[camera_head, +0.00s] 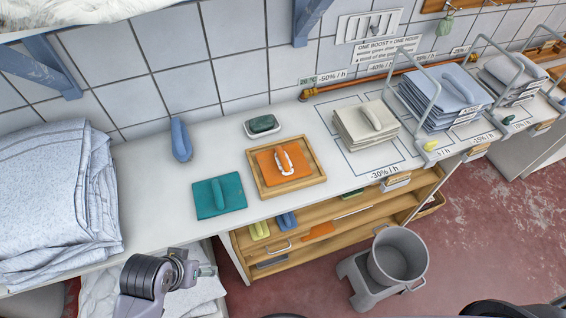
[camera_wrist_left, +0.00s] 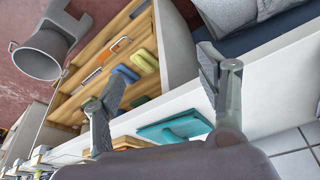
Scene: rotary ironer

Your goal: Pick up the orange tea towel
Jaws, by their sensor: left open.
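The orange tea towel (camera_head: 267,165) lies folded in a shallow wooden tray (camera_head: 262,190) on the white counter. A white and orange loop-like piece sits on top of it. My left gripper (camera_head: 208,270) is at the counter's front edge, left of and nearer than the tray, apart from the towel. In the left wrist view my left gripper (camera_wrist_left: 162,98) is open with nothing between its fingers. The orange towel is not clearly visible there. My right gripper is not in view.
A teal folded towel (camera_head: 232,190) lies left of the tray, with a blue upright object (camera_head: 180,140) and a soap dish (camera_head: 263,125) behind. Pale towels (camera_head: 355,135) lie to the right.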

